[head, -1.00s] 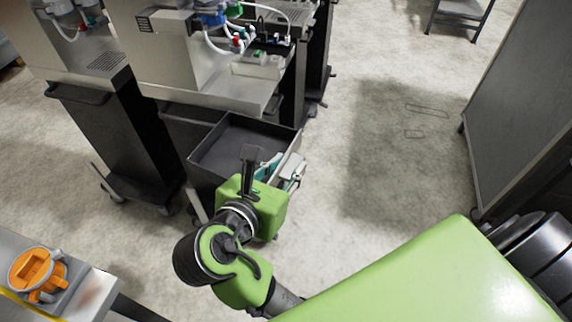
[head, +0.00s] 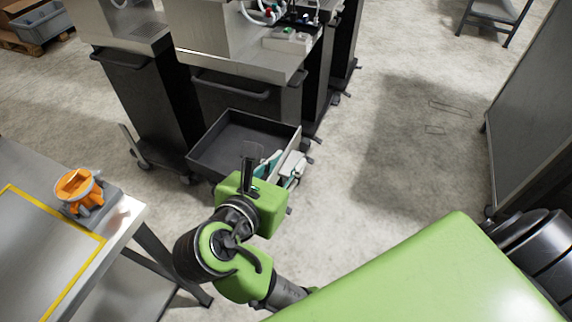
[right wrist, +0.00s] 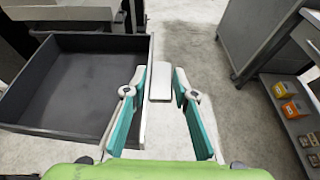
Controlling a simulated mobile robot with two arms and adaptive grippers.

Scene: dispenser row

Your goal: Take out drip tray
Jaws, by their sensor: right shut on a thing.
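The drip tray, a dark grey open box (head: 235,145), is in the middle of the head view, out in front of the dispenser trolley (head: 240,95). It looks empty and about level. In the right wrist view the tray (right wrist: 70,85) fills the left side. My right gripper (head: 280,165) is at the tray's right side. Its teal-padded fingers (right wrist: 160,100) lie either side of the tray's pale right edge and a small white block, and it is shut on the tray. The exact contact is partly hidden. My left gripper is not in view.
A table with an orange fixture (head: 78,187) and yellow line stands at left. A grey panel cabinet (head: 535,110) is at right; the right wrist view shows shelves with small boxes (right wrist: 285,88) there. Concrete floor (head: 400,150) between is free.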

